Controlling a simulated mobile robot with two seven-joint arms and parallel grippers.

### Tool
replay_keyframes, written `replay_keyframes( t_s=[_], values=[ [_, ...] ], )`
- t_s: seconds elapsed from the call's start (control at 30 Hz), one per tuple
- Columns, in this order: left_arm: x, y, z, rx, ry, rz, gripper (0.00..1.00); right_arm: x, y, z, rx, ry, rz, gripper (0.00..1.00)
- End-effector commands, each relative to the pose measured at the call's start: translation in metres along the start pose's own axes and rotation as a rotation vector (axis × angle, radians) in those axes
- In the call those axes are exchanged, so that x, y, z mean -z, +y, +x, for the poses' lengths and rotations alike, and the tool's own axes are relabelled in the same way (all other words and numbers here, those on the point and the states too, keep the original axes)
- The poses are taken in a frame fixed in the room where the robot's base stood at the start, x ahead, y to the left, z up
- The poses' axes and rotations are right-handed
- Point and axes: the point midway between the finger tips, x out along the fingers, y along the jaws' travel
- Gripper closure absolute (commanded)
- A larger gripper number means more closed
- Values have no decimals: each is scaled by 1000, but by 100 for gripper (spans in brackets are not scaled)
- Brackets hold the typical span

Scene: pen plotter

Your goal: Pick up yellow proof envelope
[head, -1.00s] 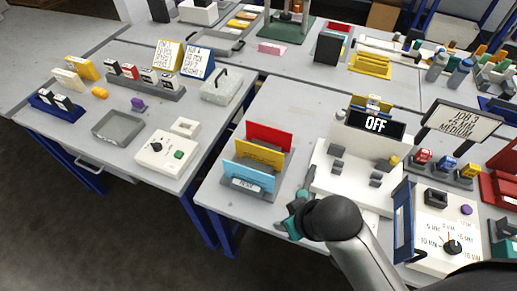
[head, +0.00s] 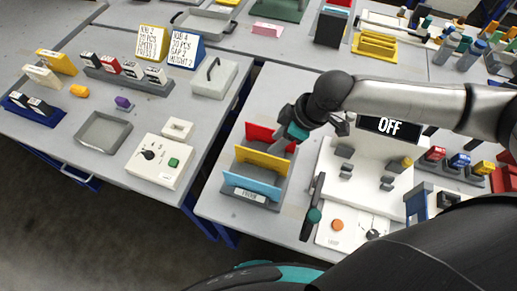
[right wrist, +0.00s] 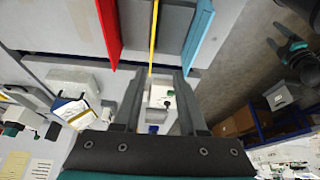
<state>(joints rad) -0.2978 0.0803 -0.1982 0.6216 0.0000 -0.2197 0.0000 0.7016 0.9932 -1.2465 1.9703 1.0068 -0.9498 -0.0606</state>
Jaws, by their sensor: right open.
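The yellow proof envelope (head: 262,161) stands upright in the middle slot of a grey rack, between a red envelope (head: 266,134) and a blue one (head: 250,187). My right gripper (head: 291,142) is at the rack's right end, beside the yellow envelope, and partly hides the red one. In the right wrist view the open fingers (right wrist: 158,82) point at the yellow envelope (right wrist: 153,38), which shows edge-on, roughly in line with the gap between them. The gap holds nothing that I can make out.
The grey rack (head: 238,195) sits near the table's front left edge. The white plotter (head: 345,185) with a dark lever stands close on its right, under my right arm. A control box (head: 160,160) stands across the gap on the left table.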

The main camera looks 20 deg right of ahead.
Motion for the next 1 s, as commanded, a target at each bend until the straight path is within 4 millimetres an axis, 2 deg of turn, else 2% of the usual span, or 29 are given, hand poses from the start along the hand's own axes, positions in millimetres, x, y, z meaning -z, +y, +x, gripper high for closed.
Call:
replay_keyframes(
  t_s=[0.03,0.13,0.23,0.6,1.0],
  values=[
    [0,0,0,0,0,0,26,-6,9,-5,-8,-10,12,59],
    [0,0,0,0,0,0,26,-12,16,-8,-11,-18,30,59],
    [0,0,1,0,0,0,26,-15,18,-2,-10,-21,37,59],
    [-3,1,11,-1,-4,1,26,-16,18,70,-10,-21,35,59],
    [-4,1,14,-2,-5,2,26,-18,14,103,-9,-21,35,59]
  ],
)
